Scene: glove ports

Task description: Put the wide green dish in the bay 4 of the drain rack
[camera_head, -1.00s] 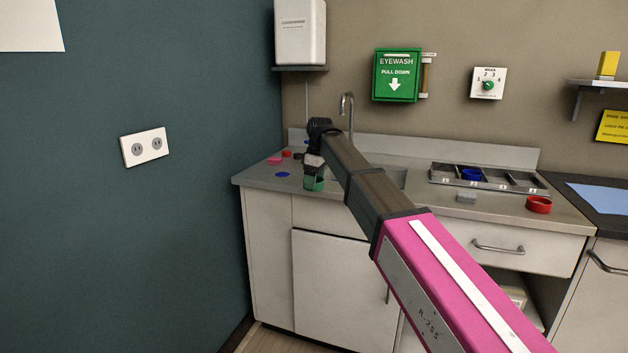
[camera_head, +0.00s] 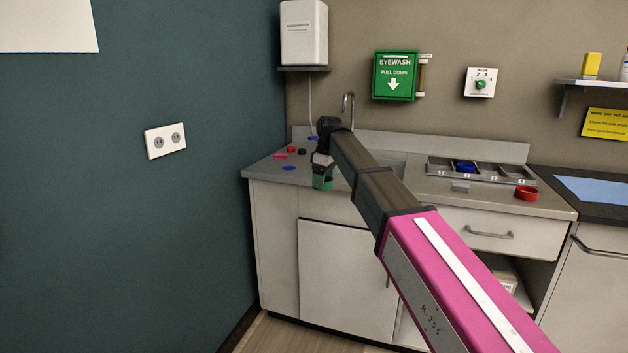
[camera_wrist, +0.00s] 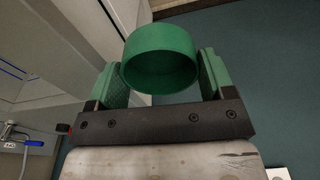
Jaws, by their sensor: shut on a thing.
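The wide green dish (camera_wrist: 160,60) is held between the two green-padded fingers of my gripper (camera_wrist: 160,78) in the wrist view. It is round, and I see into its hollow side. In the head view the green dish (camera_head: 322,183) hangs at the end of my arm, just in front of the counter's left front edge. The grey drain rack (camera_head: 433,171) lies on the counter to the right, well apart from the dish. A blue dish (camera_head: 465,166) sits in one of its left-hand bays. The bay labels are too small to read surely.
A red dish (camera_head: 526,193) and a grey block (camera_head: 460,187) are on the counter before the rack. Several small coloured pieces lie at the counter's left end, including a blue disc (camera_head: 289,168). A tap (camera_head: 347,105) rises behind my arm.

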